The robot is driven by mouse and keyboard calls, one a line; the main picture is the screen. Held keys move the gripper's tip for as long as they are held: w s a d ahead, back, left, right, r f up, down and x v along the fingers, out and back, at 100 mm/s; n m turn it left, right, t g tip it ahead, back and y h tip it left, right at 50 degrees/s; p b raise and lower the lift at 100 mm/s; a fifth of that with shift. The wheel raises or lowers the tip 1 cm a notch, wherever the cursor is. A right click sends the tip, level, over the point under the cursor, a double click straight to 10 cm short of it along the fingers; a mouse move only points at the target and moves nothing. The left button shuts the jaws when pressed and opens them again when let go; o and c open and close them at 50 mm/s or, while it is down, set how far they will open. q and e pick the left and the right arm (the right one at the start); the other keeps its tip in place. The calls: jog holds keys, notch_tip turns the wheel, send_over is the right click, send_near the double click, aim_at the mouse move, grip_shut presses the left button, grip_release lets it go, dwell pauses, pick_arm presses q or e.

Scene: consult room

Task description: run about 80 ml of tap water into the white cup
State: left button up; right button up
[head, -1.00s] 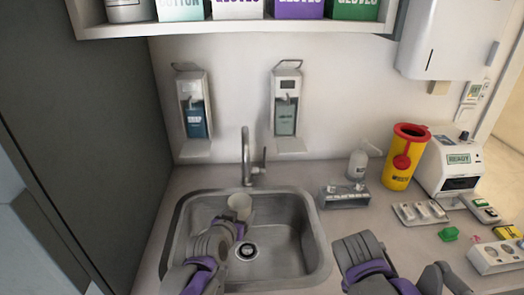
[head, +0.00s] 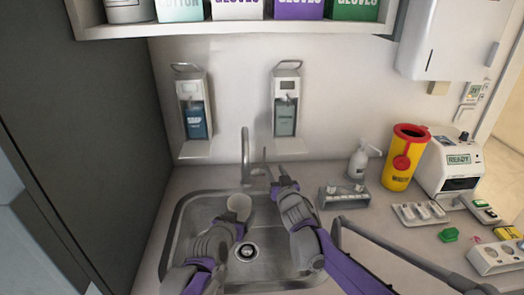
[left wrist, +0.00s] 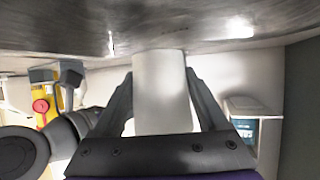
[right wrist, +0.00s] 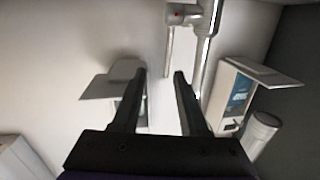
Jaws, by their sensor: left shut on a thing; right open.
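The white cup (head: 239,207) is in the sink (head: 292,240), near the tap (head: 246,157) and below it in the head view. My left gripper (head: 232,218) is shut on the cup, whose side shows between the fingers in the left wrist view (left wrist: 161,92). No water stream shows. My right gripper (head: 279,179) is open, just right of the tap. In the right wrist view the thin tap lever (right wrist: 169,52) shows between its fingertips (right wrist: 160,74); I cannot tell if they touch it. The cup's inside is too small to read.
Two wall dispensers (head: 194,118) (head: 285,112) hang behind the sink. A pump bottle (head: 360,160), a grey rack (head: 343,196) and a yellow sharps bin (head: 401,165) stand to the right. A shelf (head: 240,30) with boxes is above. The drain (head: 247,252) is uncovered.

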aim_at(264, 153)
jog(key=shift+n+y, duration=0.3)
jog(key=w+a, duration=0.1)
jog(key=w, duration=0.3)
jog(key=w+a, duration=0.1)
jog(key=w, duration=0.3)
jog(key=w+a, duration=0.1)
jog(key=w, duration=0.3)
jog(key=shift+w+a+r, duration=0.15)
jog(key=shift+a+r, duration=0.1)
grip_shut()
dwell(0.8)
